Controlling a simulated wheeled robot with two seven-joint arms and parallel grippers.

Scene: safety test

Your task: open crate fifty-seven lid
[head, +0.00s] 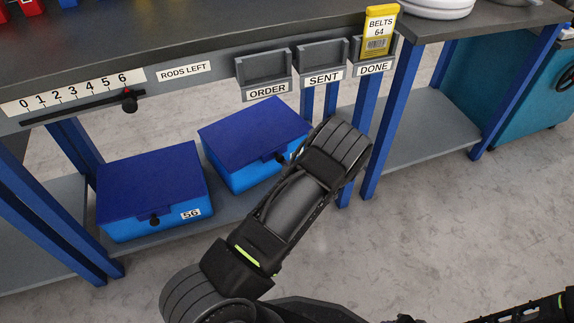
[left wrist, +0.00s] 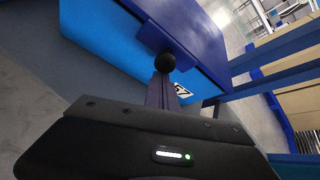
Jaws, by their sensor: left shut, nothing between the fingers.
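Crate fifty-seven (head: 238,178) stands on the lower shelf under the bench, a bright blue box with a dark blue lid (head: 252,133). The lid lies closed on it. The left wrist view shows the lid (left wrist: 200,30), the blue crate body (left wrist: 105,45), a round black knob (left wrist: 166,62) at the lid's edge and a partly covered "57" label (left wrist: 183,91). My left gripper (left wrist: 163,82) is shut and empty, its fingertips right at the knob; I cannot tell whether they touch. In the head view my left arm hides the crate's right front and the fingers.
Crate 56 (head: 155,215), also lidded, stands to the left on the same shelf. Blue table legs (head: 390,120) rise right of my arm. Above are the order, sent and done holders (head: 323,60), a yellow belts card (head: 379,32) and a slider scale (head: 75,100). Open floor (head: 450,230) lies right.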

